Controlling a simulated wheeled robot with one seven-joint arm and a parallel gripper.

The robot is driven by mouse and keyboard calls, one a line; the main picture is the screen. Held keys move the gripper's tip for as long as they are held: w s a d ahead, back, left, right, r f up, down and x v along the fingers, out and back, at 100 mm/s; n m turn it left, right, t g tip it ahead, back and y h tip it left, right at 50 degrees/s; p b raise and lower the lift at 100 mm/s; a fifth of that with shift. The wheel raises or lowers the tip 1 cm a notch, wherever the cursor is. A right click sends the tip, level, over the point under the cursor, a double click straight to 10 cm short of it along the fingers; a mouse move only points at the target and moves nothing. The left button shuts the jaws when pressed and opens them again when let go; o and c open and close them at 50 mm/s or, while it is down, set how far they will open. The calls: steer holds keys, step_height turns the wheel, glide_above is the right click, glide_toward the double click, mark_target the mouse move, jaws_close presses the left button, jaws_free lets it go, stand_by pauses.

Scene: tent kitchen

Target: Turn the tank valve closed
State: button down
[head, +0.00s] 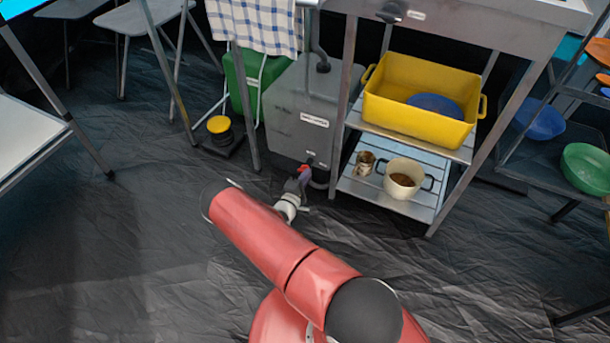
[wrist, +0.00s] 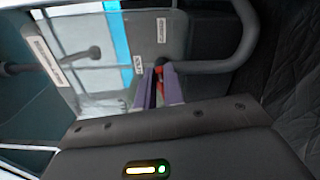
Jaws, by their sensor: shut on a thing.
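The grey tank (head: 290,105) with a white label stands under the counter, left of the shelf. Its valve handle (head: 304,169) is a small red piece low on the tank's front, mostly hidden by my gripper (head: 299,177). In the wrist view the tank (wrist: 187,30) fills the background, and the red valve handle (wrist: 159,72) shows at the fingertips. My gripper's purple fingers (wrist: 160,85) are shut on the handle. The handle's exact angle is hard to tell.
A grey hose (wrist: 215,66) curves beside the valve. To the right, a metal shelf (head: 385,198) holds a pot (head: 404,178) and yellow tub (head: 400,115). A green canister (head: 241,75) and a yellow-topped foot pump (head: 219,130) stand left. Open floor (head: 130,220) lies at left.

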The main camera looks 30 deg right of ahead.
steer(key=shift+f+m, duration=0.25)
steer(key=shift+m, duration=0.85)
steer(key=c, duration=1.5)
jaws_free()
steer(key=p+v, duration=0.1)
steer(key=v, duration=0.7)
steer(key=shift+d, duration=0.1)
